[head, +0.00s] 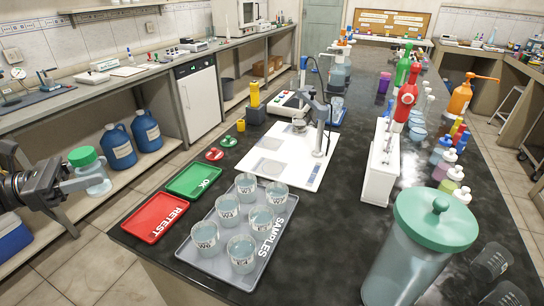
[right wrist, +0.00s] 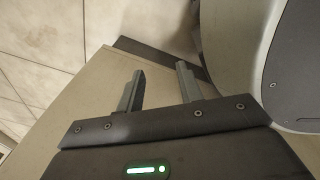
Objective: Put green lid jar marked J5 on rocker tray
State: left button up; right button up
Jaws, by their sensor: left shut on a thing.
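A clear jar with a green lid (head: 86,157) is held at the left of the head view, off the bench's left side and above the floor. My left gripper (head: 90,181) is shut on its glass body below the lid. I cannot read a J5 mark on it at this size. I cannot tell for sure which thing is the rocker tray. My right gripper (right wrist: 160,82) is open and empty in the right wrist view, with its two fingers apart beside a plain beige panel.
On the dark bench (head: 340,225) are a grey SAMPLES tray (head: 224,277) with several beakers, a red RETEST tray (head: 155,217), a green OK tray (head: 193,180) and a white stand base (head: 283,177). A large green-lidded jar (head: 408,262) stands at the front right.

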pick_arm(q)
jog(key=shift+s+d+r, duration=0.1)
jog(key=shift+s+r, duration=0.05)
pick_arm(e)
jog(key=shift+s, duration=0.1)
